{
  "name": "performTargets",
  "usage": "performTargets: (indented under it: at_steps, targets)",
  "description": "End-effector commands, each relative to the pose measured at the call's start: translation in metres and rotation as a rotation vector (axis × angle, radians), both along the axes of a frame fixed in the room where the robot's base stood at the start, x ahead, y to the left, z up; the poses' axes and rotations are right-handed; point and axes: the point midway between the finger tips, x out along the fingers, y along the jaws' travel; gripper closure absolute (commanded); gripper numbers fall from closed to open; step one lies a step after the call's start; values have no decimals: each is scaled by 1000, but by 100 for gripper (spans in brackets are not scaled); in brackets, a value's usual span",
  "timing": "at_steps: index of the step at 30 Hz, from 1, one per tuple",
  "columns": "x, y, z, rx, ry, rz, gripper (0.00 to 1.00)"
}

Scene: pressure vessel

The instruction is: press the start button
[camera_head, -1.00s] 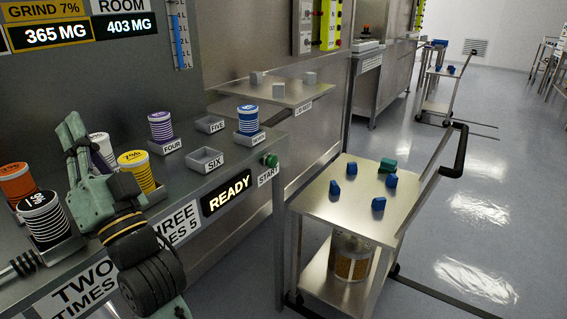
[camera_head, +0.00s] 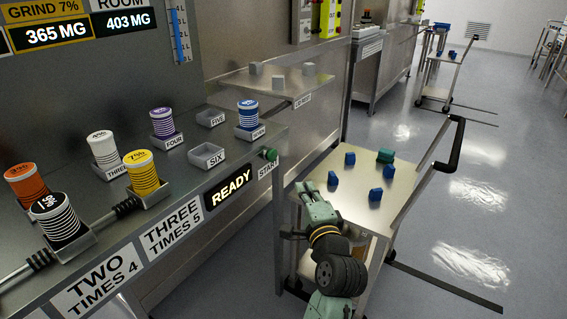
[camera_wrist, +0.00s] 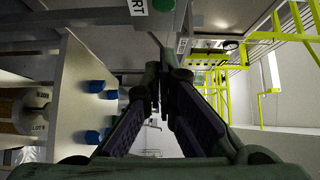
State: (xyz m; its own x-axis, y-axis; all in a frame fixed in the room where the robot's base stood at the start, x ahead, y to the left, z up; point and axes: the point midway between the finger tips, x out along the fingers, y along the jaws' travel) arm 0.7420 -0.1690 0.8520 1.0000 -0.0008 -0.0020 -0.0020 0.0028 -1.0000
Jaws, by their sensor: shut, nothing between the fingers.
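The green start button (camera_head: 268,154) sits at the right end of the bench front, above the START label (camera_head: 267,170). In the wrist view the button (camera_wrist: 163,5) shows at the top edge, beyond my fingertips, beside the end of its label (camera_wrist: 137,7). My gripper (camera_head: 303,188) is to the right of and lower in the picture than the button, apart from it, over the near left corner of the cart. In the wrist view my gripper (camera_wrist: 161,75) has its fingers together, with nothing between them. The lit READY sign (camera_head: 229,189) is left of the button.
The steel cart (camera_head: 398,190) stands close beside the bench, with several blue pieces and a green piece (camera_head: 386,156) on top. Banded jars, such as the yellow one (camera_head: 141,172), stand in holders on the bench (camera_head: 198,178). Open floor (camera_head: 470,230) lies right of the cart.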

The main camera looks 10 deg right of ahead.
Motion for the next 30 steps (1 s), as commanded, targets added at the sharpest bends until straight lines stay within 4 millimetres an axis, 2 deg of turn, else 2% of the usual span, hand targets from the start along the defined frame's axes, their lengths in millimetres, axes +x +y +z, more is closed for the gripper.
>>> performTargets:
  at_steps: [5, 8, 21, 24, 30]
  targets:
    - [4, 1, 1, -1, -1, 1, 100]
    - [14, 1, 2, 0, -1, 2, 100]
    - [103, 2, 4, 0, -2, 4, 100]
    - [114, 15, 3, -2, 0, 6, 100]
    - [127, 27, 2, -3, -2, 2, 100]
